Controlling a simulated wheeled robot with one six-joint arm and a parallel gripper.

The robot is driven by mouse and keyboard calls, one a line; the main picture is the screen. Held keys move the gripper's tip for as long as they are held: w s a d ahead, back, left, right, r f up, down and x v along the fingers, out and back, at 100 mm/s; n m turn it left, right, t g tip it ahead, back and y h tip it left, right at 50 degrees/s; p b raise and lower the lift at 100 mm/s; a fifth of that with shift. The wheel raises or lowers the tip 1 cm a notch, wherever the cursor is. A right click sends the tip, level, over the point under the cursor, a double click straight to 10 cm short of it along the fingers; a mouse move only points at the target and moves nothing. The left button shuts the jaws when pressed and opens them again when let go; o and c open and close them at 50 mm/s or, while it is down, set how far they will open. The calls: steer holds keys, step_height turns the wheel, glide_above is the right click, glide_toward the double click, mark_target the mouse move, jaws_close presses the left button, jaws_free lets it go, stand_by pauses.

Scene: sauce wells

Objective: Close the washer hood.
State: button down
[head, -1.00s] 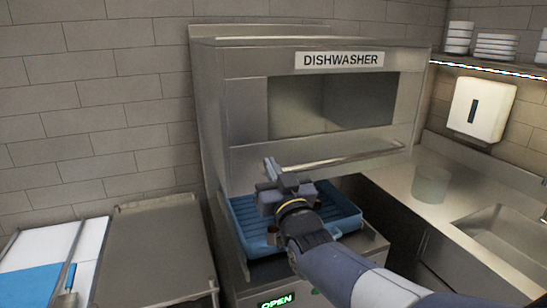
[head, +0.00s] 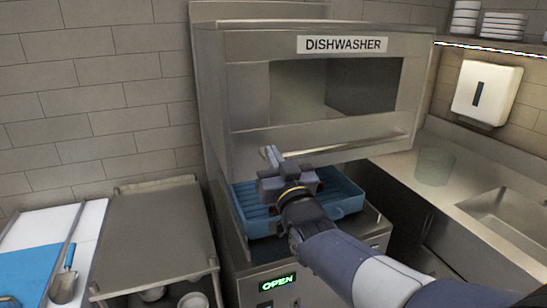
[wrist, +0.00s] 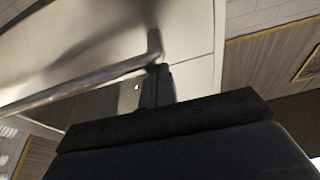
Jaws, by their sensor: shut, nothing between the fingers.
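The washer hood (head: 240,85) is a steel box with a window and a DISHWASHER label. It hangs raised, with a gap between its lower edge and the blue rack (head: 345,207) on the washer. The hood's bar handle (head: 345,146) runs along its lower front. My gripper (head: 272,156) is shut and empty at the left part of the handle. In the wrist view the shut fingers (wrist: 156,85) are right at the handle (wrist: 85,88), near its bent end; I cannot tell if they touch. The green display (head: 279,282) reads OPEN.
A steel side table (head: 150,235) with bowls below stands left, beside a white surface with a blue sheet and a scoop (head: 64,285). At right are a counter with a translucent container (head: 434,166), a sink (head: 510,215), a wall dispenser (head: 487,90) and shelved plates.

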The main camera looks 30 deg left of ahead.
step_height(320, 180, down, 31)
steer(key=b, duration=2.9)
steer(key=shift+r+b, duration=0.15)
steer(key=shift+b, duration=0.2)
step_height(320, 180, up, 5)
steer(key=p, duration=0.2)
steer(key=v, duration=1)
steer(key=shift+w, duration=0.15)
steer(key=w+a+b, duration=0.1)
steer(key=w+a, duration=0.5)
steer(key=a, duration=0.1)
steer(key=shift+a+f, duration=0.15)
steer(key=shift+f, duration=0.3)
